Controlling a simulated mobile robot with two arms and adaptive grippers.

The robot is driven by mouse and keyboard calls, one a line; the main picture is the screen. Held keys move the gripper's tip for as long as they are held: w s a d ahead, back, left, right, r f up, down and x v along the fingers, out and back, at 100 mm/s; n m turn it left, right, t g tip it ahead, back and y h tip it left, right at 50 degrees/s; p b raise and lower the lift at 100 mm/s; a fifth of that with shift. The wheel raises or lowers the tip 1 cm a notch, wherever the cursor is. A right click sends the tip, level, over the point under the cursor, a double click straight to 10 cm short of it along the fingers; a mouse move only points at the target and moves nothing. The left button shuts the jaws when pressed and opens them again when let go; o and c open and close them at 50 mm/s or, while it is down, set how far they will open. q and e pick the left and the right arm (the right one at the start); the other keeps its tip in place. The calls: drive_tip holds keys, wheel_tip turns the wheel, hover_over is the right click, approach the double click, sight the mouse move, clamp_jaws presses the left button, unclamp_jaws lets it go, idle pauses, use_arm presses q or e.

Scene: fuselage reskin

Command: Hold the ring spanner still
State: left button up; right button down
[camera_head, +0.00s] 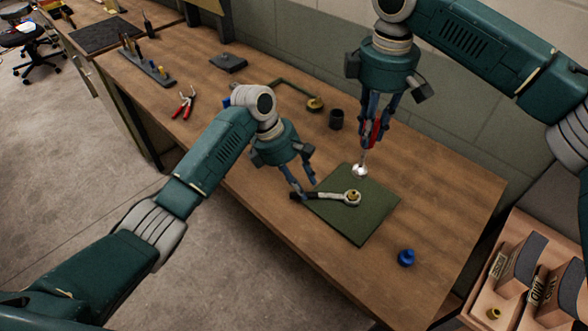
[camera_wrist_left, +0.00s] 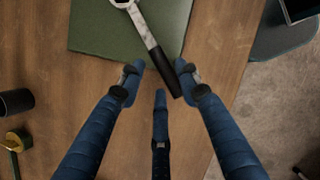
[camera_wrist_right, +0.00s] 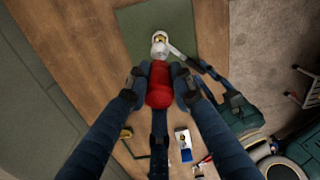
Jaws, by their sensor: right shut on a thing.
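The ring spanner (camera_head: 330,196) has a pale metal shank and a black handle (camera_wrist_left: 164,72). It lies on the green mat (camera_head: 370,222), its ring at a brass fitting (camera_head: 353,194). The handle reaches past the mat's left edge. My left gripper (camera_head: 305,190) is open, low over the handle end; in the left wrist view the handle lies between its spread fingertips, with a gap on the left. My right gripper (camera_head: 373,122) is shut on a red-handled tool (camera_wrist_right: 159,86), held upright with its silvery tip (camera_head: 360,171) near the mat's far edge.
A blue knob-like part (camera_head: 406,257) stands right of the mat. A black cup (camera_head: 336,119) and a green bar with a brass end (camera_head: 314,104) are behind. Red pliers (camera_head: 184,103) lie at the left. A wooden box (camera_head: 530,270) stands at the right.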

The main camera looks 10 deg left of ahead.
use_arm(q)
drive_tip(key=shift+x, duration=1.35)
drive_tip(key=shift+c, duration=0.6)
clamp_jaws()
use_arm(e)
drive_tip(key=shift+f+n, duration=0.5)
drive_tip(key=shift+f, duration=1.35)
drive_tip(key=shift+f+n, duration=0.5)
drive_tip(key=shift+f, duration=1.35)
